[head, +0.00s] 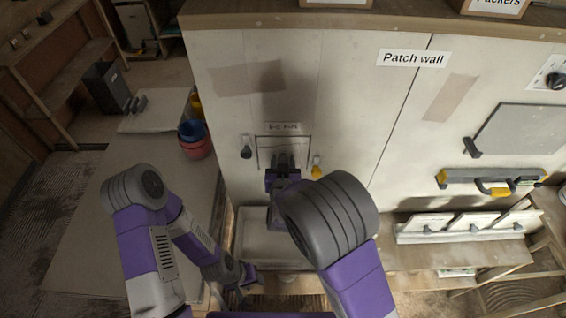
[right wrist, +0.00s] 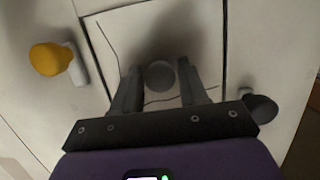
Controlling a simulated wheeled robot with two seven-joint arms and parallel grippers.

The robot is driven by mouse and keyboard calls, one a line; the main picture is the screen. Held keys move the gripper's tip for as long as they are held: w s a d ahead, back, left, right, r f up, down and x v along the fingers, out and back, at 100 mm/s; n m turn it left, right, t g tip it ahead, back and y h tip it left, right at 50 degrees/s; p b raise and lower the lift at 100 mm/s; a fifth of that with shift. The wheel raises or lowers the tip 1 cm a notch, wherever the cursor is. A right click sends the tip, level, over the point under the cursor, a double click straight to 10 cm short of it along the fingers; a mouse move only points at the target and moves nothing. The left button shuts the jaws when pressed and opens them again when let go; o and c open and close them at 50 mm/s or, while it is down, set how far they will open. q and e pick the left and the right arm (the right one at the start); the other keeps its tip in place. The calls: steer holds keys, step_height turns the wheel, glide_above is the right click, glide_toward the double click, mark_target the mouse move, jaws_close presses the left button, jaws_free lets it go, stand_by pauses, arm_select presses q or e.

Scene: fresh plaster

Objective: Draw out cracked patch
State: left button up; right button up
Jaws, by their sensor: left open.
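The cracked patch (head: 268,150) is a pale square panel set in the patch wall (head: 345,110), under a small label. The right wrist view shows the patch (right wrist: 120,45) with thin dark crack lines and a round grey knob (right wrist: 160,75) in its middle. My right gripper (head: 284,160) is in front of the patch. In the right wrist view its two fingers (right wrist: 160,88) stand either side of the knob, with narrow gaps showing. The patch sits in its opening. My left gripper (head: 243,282) is open and low, near the pale tray below the wall.
A dark turn knob (head: 246,152) and a yellow one (head: 317,167) flank the patch. A pale tray (head: 252,240) lies below. A level-like tool (head: 480,177) hangs at right above a rack of panels (head: 440,228). Buckets (head: 194,140) stand at left.

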steer(key=c, duration=0.6)
steer(key=shift+r, duration=0.15)
steer(key=f+v, duration=0.2)
steer(key=v, duration=0.6)
steer(key=shift+s, duration=0.65)
stand_by(0.7)
stand_by(0.5)
